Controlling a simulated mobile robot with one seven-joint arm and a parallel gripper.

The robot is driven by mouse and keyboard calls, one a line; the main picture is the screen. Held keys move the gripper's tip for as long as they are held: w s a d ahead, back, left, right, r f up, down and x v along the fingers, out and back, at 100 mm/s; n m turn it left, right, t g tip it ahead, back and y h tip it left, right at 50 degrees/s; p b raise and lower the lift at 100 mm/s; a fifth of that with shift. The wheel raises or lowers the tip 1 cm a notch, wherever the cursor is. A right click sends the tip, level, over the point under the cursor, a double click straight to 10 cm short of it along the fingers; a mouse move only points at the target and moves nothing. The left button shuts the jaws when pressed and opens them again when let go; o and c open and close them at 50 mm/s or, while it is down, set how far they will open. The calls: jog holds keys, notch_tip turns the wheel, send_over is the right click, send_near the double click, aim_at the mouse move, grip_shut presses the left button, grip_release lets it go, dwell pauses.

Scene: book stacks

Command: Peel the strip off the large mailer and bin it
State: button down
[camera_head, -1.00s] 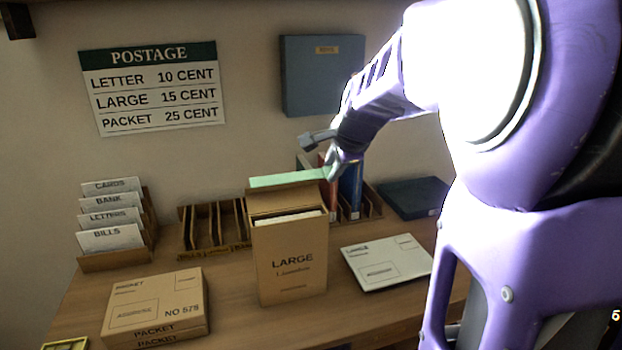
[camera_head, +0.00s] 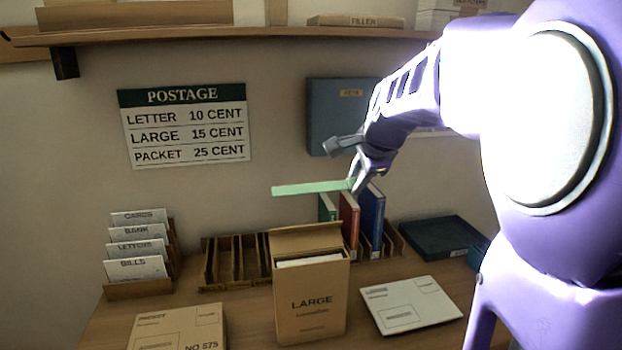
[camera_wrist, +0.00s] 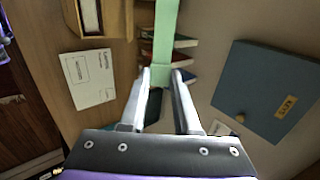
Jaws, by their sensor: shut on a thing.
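The large mailer (camera_head: 311,303) is a brown upright box marked LARGE, standing on the desk with its top flap up and white contents showing at the opening. The strip (camera_head: 310,188) is pale green and long. My gripper (camera_head: 356,182) is shut on the strip's right end and holds it level in the air above the mailer, apart from the flap. In the wrist view the strip (camera_wrist: 164,35) runs away from between the fingers of my gripper (camera_wrist: 160,80). No bin is clearly identifiable in these views.
Upright books (camera_head: 371,213) stand in a rack behind the mailer. A white envelope (camera_head: 411,303) lies to its right, a dark tray (camera_head: 438,238) behind that. A letter sorter (camera_head: 137,285) and a packet (camera_head: 178,328) are at left. A blue key cabinet (camera_head: 330,130) hangs on the wall.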

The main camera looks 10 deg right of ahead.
notch_tip(320, 180, up, 3)
jog(key=shift+r+p, duration=0.2)
jog(key=shift+p, duration=1.05)
